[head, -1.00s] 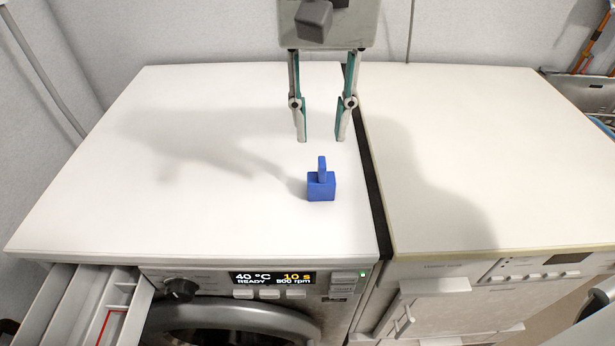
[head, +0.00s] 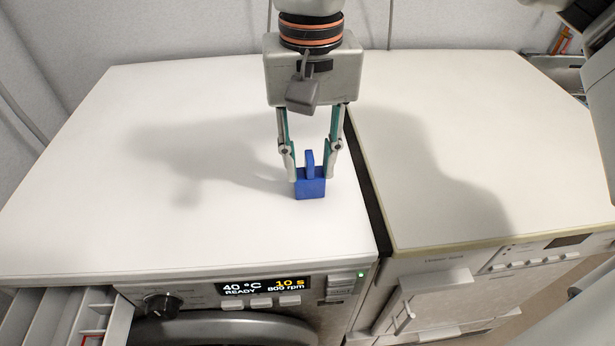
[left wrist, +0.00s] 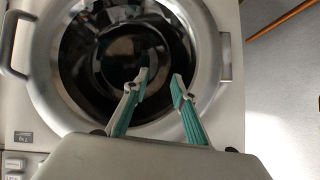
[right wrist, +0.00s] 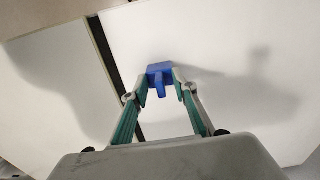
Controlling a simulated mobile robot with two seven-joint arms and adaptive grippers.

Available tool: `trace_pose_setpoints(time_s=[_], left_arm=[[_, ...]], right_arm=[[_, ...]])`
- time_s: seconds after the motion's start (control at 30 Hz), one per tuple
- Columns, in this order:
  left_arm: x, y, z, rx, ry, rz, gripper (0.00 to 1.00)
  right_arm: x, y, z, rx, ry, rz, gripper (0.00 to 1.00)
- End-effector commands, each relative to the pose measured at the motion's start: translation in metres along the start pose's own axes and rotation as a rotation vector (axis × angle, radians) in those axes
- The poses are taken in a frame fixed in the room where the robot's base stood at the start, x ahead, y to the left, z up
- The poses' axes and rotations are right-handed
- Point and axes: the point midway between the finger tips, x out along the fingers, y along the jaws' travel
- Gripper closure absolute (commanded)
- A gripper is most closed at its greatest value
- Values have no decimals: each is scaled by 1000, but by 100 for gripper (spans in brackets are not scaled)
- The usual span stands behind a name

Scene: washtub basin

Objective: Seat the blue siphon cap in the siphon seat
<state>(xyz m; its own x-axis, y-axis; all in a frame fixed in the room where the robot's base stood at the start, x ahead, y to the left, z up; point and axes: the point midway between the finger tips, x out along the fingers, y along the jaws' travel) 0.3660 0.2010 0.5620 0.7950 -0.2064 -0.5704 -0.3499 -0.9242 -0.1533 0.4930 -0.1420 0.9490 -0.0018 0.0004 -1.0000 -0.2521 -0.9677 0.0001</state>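The blue siphon cap (head: 310,188), a block with an upright tab, stands on the white top of the washing machine near its right edge. My right gripper (head: 311,176) points down over it, with its open fingers on either side of the cap. The right wrist view shows the cap (right wrist: 160,70) between the fingertips; I cannot tell whether they touch it. My left gripper (left wrist: 161,79) is open and empty in front of the round washer door (left wrist: 215,100). The siphon seat cannot be made out; the pulled-out detergent drawer (head: 62,318) is cut off at the lower left.
A second white-topped machine (head: 470,150) stands to the right, across a narrow dark gap (head: 368,200). The washer's control panel (head: 250,290) is below the front edge. The white top left of the cap is clear apart from shadows.

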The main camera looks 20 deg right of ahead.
Motion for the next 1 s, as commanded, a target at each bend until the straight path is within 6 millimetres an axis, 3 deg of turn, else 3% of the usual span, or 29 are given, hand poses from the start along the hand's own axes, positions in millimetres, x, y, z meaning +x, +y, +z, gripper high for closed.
trace_pose_setpoints(time_s=[0.1, 0.23, 0.73, 0.87, 1.0], left_arm=[[0, 0, -2, 1, 3, -1, 74], [0, 0, -2, 1, 3, 0, 74], [-1, -1, -4, 1, 7, -2, 74], [-2, -3, -9, 2, 14, -5, 74], [-4, -6, -15, 5, 20, -10, 74]], right_arm=[[-2, 0, 0, 0, 2, 0, 72], [-2, 0, 0, -1, 2, 0, 100], [-8, 0, 0, -1, 3, 0, 100], [-22, 0, 1, 0, 6, -2, 100], [-49, 0, 1, 2, 12, -3, 100]])
